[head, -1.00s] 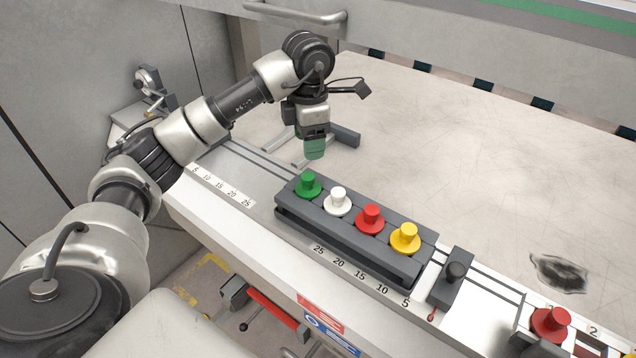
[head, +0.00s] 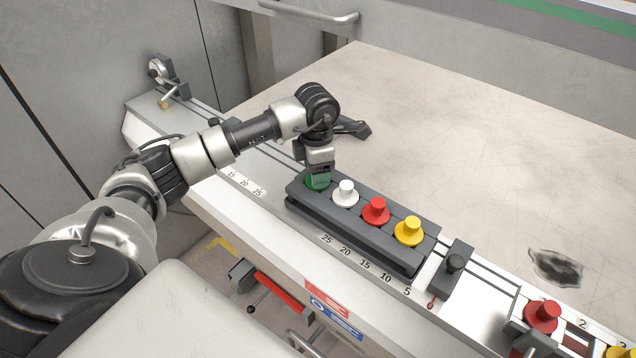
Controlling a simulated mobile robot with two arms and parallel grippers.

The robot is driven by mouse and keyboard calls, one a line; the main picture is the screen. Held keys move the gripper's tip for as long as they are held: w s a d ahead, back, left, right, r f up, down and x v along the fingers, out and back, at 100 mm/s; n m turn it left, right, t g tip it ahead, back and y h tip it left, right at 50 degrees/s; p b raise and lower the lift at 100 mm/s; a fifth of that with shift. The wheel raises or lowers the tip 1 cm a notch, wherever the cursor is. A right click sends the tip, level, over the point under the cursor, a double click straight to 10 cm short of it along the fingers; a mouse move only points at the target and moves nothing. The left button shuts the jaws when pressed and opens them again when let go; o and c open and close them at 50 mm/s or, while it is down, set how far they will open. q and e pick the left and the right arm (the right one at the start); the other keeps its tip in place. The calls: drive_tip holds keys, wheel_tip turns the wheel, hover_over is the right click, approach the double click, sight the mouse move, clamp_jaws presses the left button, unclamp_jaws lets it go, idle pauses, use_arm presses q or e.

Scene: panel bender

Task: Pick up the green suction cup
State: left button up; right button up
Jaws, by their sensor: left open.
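The green suction cup (head: 314,185) is at the left end of the dark rack (head: 353,233), mostly hidden by my left gripper. My left gripper (head: 318,180) points down right at the green cup, with its open fingertips at the cup. I cannot tell from this view whether the fingers touch it. The white cup (head: 346,194), the red cup (head: 376,212) and the yellow cup (head: 409,231) stand upright in the same rack, to the right of the green one. My right gripper is not in view.
Another red cup (head: 542,317) is in a holder at the lower right. The metal table (head: 470,160) behind the rack is clear except for a dark stain.

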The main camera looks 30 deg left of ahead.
use_arm(q)
clamp_jaws()
drive_tip(key=shift+r, duration=0.1)
